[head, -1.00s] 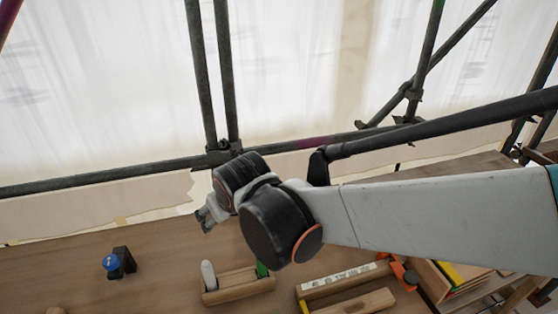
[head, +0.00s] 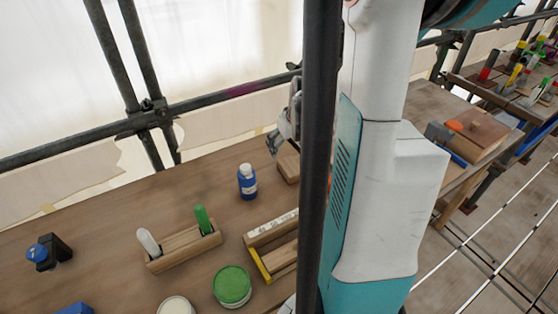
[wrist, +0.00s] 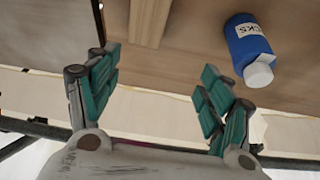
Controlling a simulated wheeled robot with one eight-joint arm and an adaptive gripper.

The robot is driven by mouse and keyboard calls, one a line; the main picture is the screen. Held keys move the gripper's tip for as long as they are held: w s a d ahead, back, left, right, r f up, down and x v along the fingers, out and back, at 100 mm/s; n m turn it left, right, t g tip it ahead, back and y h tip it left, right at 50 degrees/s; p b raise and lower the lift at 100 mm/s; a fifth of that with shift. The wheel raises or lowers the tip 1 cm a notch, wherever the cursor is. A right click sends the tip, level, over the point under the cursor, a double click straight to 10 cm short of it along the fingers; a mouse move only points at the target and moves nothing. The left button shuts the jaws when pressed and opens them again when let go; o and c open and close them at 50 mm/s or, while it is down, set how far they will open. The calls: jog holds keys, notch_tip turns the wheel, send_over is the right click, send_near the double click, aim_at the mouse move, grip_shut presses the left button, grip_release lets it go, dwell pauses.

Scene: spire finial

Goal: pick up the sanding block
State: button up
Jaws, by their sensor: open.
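A plain brown wooden block (head: 288,162) lies near the back edge of the bench, partly hidden behind my arm. It may be the sanding block, but I cannot make out any abrasive face. In the wrist view a pale wooden piece (wrist: 150,20) lies beyond the fingers at the top, and it looks like the same block. My gripper (head: 275,142) is above and just left of the block in the head view. The wrist view shows its teal-padded fingers (wrist: 158,85) spread apart with nothing between them.
A blue bottle with a white cap (head: 247,182) stands close to the gripper. A wooden holder with two markers (head: 183,247), a green-lidded tin (head: 232,286) and a yellow-ended wooden tray (head: 262,264) are nearer. Scaffold tubes (head: 150,115) run behind the bench.

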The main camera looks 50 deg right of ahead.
jog(key=s+d+f, duration=0.1)
jog(key=d, duration=0.1)
jog(key=b, duration=0.3)
send_near(289, 163)
jog(key=x, duration=0.5)
jog(key=shift+w+a+r, duration=0.1)
jog(key=shift+w+a, duration=0.15)
jog(key=shift+w, duration=0.05)
jog(key=shift+s+b+x, duration=0.15)
jog(key=shift+b+x, duration=0.6)
jog(key=shift+x, duration=0.6)
jog(key=shift+s+b+x, duration=0.15)
jog(key=shift+b+x, duration=0.6)
jog(key=shift+x, duration=0.65)
jog(key=shift+d, duration=0.1)
jog(key=c, duration=1.2)
